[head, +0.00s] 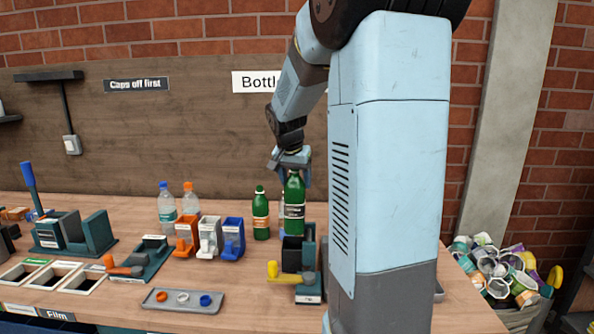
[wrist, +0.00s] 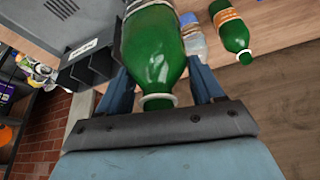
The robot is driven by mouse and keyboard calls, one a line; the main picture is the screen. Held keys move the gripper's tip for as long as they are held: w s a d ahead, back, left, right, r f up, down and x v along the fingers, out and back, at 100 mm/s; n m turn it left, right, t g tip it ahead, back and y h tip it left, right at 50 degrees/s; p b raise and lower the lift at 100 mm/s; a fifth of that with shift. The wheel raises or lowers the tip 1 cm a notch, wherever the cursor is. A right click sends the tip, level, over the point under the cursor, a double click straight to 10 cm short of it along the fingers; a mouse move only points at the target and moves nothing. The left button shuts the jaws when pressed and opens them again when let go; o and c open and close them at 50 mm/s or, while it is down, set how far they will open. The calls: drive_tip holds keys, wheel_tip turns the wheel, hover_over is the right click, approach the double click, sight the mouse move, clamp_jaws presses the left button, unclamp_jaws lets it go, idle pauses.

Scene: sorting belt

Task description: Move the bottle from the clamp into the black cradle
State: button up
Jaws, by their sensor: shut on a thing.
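A green bottle (head: 294,208) with a dark label stands upright in my gripper (head: 291,163). In the wrist view the bottle (wrist: 153,50) runs out of the top of the frame between the fingers (wrist: 160,100). A teal stand with black blocks and a yellow handle (head: 273,270), apparently the clamp, is directly below or just in front of the bottle. I cannot pick out the black cradle with certainty.
Another green bottle (head: 261,214) stands close on the left. Orange, white and blue holders (head: 209,238) and two clear bottles (head: 166,207) are farther left. A grey tray (head: 182,301) with caps lies in front. My arm hides the bench's right side.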

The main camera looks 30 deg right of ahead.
sight(292, 190)
drive_tip(key=shift+f, duration=5.85)
drive_tip(key=o, duration=1.5)
drive_tip(key=shift+o, duration=0.2)
drive_tip(key=v, duration=1.3)
drive_tip(key=shift+s+a+r, duration=0.15)
drive_tip(key=shift+r, duration=0.1)
drive_tip(key=s+a+r+n+t+y, duration=0.1)
drive_tip(key=s+a+n, duration=0.4)
drive_tip(key=s, duration=0.6)
drive_tip(key=s+a+r+n+t+y, duration=0.1)
drive_tip(key=s+a+n, duration=0.3)
drive_tip(key=s+a, duration=0.6)
drive_tip(key=shift+s+r+n+t+y, duration=0.35)
drive_tip(key=shift+s+y, duration=0.25)
drive_tip(key=shift+s, duration=0.25)
